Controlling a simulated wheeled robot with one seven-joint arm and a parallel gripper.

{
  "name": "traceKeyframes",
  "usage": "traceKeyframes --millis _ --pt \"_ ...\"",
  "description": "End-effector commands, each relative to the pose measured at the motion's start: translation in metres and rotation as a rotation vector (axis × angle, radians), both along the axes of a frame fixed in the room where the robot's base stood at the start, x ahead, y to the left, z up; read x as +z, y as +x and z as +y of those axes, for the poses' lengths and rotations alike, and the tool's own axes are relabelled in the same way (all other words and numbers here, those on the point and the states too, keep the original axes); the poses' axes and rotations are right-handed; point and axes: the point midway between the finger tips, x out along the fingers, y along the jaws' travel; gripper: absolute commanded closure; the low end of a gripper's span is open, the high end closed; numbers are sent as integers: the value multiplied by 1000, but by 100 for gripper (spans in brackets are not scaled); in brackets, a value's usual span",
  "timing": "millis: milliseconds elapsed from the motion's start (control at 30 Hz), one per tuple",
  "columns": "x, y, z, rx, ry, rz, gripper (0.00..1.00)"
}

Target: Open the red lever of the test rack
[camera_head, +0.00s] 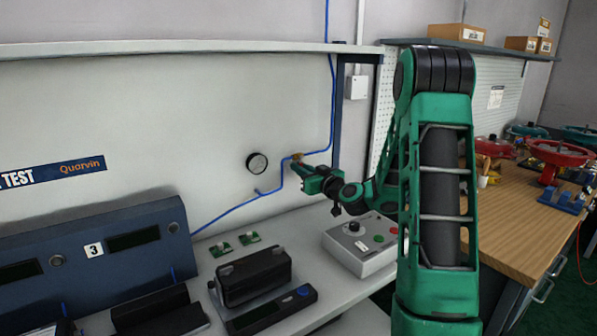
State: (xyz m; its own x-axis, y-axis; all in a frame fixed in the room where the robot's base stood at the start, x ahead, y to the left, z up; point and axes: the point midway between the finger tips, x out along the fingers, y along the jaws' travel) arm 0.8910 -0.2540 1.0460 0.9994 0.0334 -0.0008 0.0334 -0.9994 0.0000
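A blue air line (279,181) runs across the pale back panel of the test rack (200,110). A small brass-orange valve (297,157) sits in this line, right of a round black gauge (257,163). I cannot clearly make out the red lever; my gripper hides part of the area just below the valve. My gripper (303,176), dark and green, reaches in from the right with its tips at or very near the valve. The fingers are too small to show whether they are open, shut or touching anything.
Below stand a grey control box (361,243) with coloured buttons, a black device (253,275) and a dark blue unit (100,250) marked 3. My green arm blocks the middle right.

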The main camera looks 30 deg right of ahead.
Motion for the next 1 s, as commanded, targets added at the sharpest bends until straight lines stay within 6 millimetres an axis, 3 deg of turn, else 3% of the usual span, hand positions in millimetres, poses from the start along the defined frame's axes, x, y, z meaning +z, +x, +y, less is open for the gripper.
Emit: traceKeyframes --millis 467,1000 --pt "0 0 3 1 58 2 100" --pt "4 -1 18 2 498 18 100"
